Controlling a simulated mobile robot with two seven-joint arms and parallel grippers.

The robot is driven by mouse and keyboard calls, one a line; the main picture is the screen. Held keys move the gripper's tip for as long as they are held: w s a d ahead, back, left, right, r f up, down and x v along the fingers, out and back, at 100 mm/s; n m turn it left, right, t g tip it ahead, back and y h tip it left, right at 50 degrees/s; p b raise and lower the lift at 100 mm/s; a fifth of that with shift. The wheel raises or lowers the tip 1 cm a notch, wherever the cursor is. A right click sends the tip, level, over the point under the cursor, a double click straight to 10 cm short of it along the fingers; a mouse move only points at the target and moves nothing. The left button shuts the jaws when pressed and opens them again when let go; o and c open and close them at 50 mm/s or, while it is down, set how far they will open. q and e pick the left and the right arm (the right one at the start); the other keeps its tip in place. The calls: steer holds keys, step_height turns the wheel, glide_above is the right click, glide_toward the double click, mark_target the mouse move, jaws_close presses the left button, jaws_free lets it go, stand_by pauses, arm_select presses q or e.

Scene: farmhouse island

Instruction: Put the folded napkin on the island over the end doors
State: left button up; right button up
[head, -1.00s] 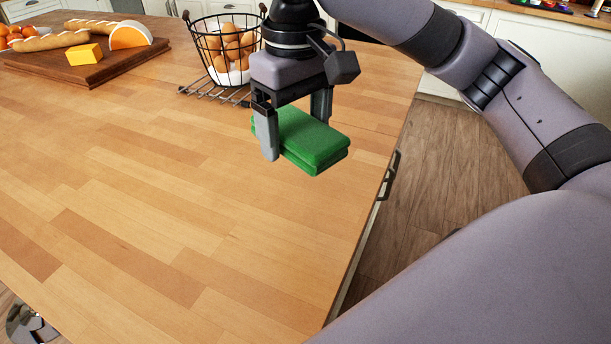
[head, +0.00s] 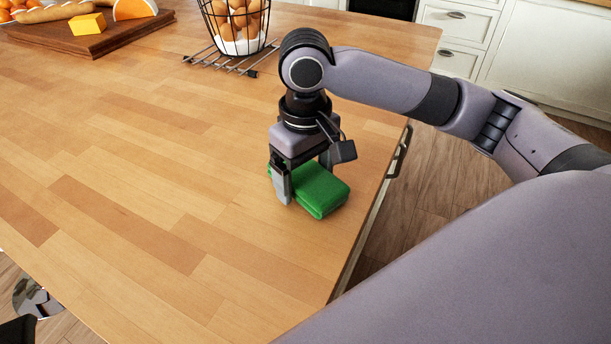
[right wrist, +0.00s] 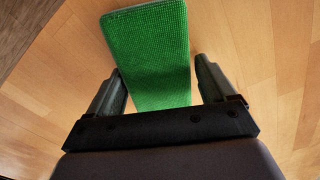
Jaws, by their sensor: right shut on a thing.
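The folded green napkin (head: 320,190) is at the right side of the wooden island top (head: 150,200), close to the edge with the handles. My right gripper (head: 303,186) is shut on the napkin, pointing down, with one finger on each side. The napkin is at or just above the wood; I cannot tell whether it touches. In the right wrist view the napkin (right wrist: 155,50) reaches out between the two fingers (right wrist: 160,85). My left gripper is not clearly in view.
A wire basket of eggs (head: 238,25) stands behind on a dark wire rack (head: 215,62). A cutting board (head: 95,40) with bread and cheese is at the back left. The middle and front of the island top are clear. Door handles (head: 400,150) stick out on the right side.

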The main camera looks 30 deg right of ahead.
mark_target(306, 175)
steer(key=shift+f, duration=0.25)
steer(key=o, duration=0.9)
steer(key=shift+f, duration=0.1)
steer(key=shift+c, duration=0.2)
step_height(306, 175, up, 12)
steer(key=p, duration=0.2)
steer(key=shift+p, duration=0.3)
